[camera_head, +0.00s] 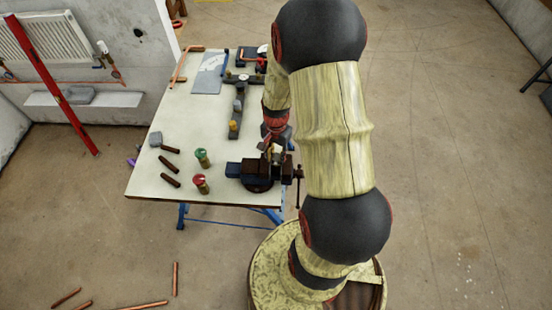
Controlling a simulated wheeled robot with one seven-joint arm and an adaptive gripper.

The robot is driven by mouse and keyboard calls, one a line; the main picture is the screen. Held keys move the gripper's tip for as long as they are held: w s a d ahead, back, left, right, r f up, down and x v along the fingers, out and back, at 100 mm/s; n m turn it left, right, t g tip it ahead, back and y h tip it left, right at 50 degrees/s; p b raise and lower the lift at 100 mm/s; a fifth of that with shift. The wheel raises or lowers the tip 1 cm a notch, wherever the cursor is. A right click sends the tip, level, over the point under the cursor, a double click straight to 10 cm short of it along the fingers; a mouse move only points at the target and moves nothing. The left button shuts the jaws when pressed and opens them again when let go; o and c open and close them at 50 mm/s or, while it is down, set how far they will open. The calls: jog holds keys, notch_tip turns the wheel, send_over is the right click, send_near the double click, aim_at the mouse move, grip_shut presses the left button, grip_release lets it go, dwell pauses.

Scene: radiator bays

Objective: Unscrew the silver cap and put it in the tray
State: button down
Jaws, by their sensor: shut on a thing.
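My gripper (271,151) is low over the vise (257,171) at the near right of the workbench. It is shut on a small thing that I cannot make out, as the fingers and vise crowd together. I cannot tell whether this is the silver cap. A grey, capped piece (238,105) stands on a dark rail in the middle of the bench, with a yellow-topped one (233,126) nearer. A dark, shallow tray-like thing (246,55) lies at the far end, partly hidden by my arm.
A green-topped container (202,157) and a red-topped one (200,183) stand left of the vise. Short brown rods (170,181) and a grey-headed tool (156,139) lie near the bench's left edge. A grey sheet (209,74) lies behind. The bench's left middle is clear.

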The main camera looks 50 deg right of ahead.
jog(key=n, duration=1.3)
jog(key=shift+n, duration=0.3)
jog(key=c, duration=1.7)
grip_release()
jog(key=shift+o, duration=0.4)
